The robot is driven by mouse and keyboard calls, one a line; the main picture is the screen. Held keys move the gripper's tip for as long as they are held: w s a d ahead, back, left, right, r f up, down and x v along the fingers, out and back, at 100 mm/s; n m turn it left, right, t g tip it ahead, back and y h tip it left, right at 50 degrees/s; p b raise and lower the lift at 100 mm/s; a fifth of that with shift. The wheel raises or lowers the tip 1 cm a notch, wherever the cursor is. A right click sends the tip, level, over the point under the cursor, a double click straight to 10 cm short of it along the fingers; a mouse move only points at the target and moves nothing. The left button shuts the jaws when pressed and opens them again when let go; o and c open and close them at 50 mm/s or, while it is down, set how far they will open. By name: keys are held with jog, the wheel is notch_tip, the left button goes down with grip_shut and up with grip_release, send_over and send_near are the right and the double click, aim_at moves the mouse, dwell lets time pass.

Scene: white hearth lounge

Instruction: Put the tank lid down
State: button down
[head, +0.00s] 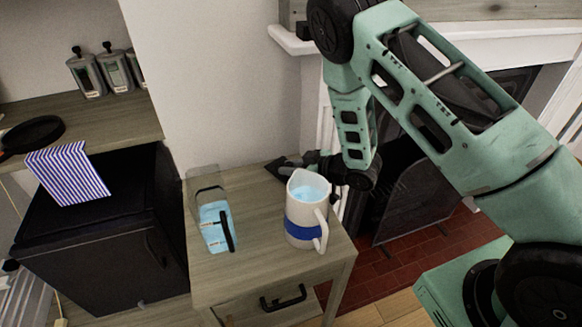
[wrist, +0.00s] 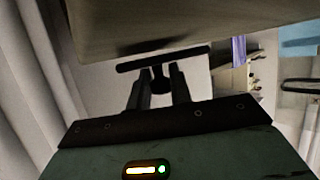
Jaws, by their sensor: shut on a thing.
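The tank lid (wrist: 160,63) shows in the wrist view as a thin dark plate, nearly edge-on, with a short knob. My gripper (wrist: 161,82) is shut on that knob. In the head view my gripper (head: 303,162) is behind the pitcher, pointing left, with the dark lid (head: 281,168) at its tip, near the tabletop's back edge. I cannot tell whether the lid touches the table. The clear tank (head: 213,222) with light blue water and a black handle stands on the table's left, open on top. The pitcher partly hides my gripper.
A white pitcher (head: 304,212) with a blue band and blue water stands close in front of my gripper on the wooden table (head: 262,262). A fireplace (head: 415,190) is right. Tabletop between tank and pitcher is clear.

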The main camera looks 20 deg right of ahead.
jog(key=shift+s+f+b, duration=0.15)
jog(key=shift+f+b, duration=0.15)
jog(key=shift+f, duration=0.2)
jog(key=c, duration=1.3)
grip_release()
jog(key=shift+f, duration=0.1)
jog(key=shift+o, duration=0.2)
jog(key=shift+a+r+p, duration=0.1)
jog(key=shift+r+p, duration=0.45)
jog(key=shift+r, duration=0.05)
jog(key=v, duration=1.2)
jog(key=shift+b, duration=0.4)
jog(key=shift+r, duration=0.15)
